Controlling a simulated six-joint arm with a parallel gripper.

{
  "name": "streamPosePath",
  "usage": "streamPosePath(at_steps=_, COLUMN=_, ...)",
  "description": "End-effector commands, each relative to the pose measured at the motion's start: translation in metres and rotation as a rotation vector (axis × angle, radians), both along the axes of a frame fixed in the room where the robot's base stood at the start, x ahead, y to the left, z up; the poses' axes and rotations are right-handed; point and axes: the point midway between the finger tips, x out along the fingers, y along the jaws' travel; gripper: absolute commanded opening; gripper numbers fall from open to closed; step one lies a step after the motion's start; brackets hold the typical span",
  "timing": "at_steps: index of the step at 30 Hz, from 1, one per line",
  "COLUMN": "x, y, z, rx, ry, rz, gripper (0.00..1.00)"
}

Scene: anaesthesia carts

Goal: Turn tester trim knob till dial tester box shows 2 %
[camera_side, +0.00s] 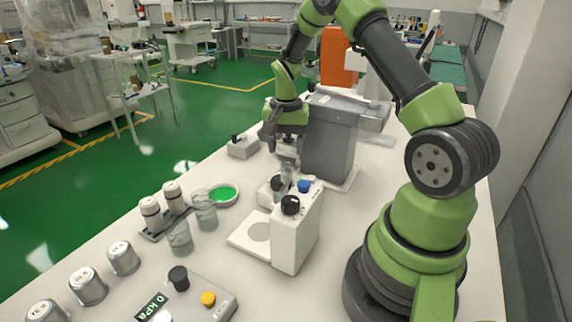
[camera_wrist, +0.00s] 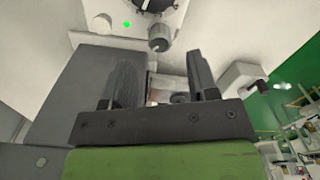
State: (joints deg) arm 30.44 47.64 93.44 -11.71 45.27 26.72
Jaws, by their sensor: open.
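In the wrist view a pale box (camera_wrist: 105,20) stands at the top, with a small green spot, a dark round part cut off by the frame edge, and a grey knob (camera_wrist: 159,38). This looks like the tester box and trim knob, but I cannot read any dial value. My gripper (camera_wrist: 160,68) is open, with the grey knob ahead between its two dark fingers and no grip on it. In the side view my gripper (camera_side: 287,148) points down beside the tall grey block, above small parts that it partly hides.
The grey block (camera_side: 328,145) stands close to my gripper; a small knobbed box (camera_side: 243,147) is on the other side. A white box (camera_side: 297,238) with black and blue knobs stands nearer the camera. Glass cups, a green dish (camera_side: 222,194) and a kPa panel (camera_side: 205,285) occupy the table.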

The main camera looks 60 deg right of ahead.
Motion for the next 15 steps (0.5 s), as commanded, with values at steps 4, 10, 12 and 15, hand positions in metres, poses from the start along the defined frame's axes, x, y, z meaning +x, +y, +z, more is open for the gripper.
streamPosePath(at_steps=4, x=-0.001, y=0.0, z=-0.029, rx=0.003, ry=0.004, rz=0.0, gripper=0.54)
streamPosePath(at_steps=10, x=0.0, y=0.0, z=-0.052, rx=0.002, ry=0.002, rz=0.0, gripper=0.54)
streamPosePath(at_steps=12, x=0.0, y=0.0, z=-0.055, rx=0.0, ry=0.0, rz=0.001, gripper=0.54)
streamPosePath(at_steps=15, x=0.0, y=0.0, z=-0.057, rx=0.0, ry=-0.001, rz=0.0, gripper=0.54)
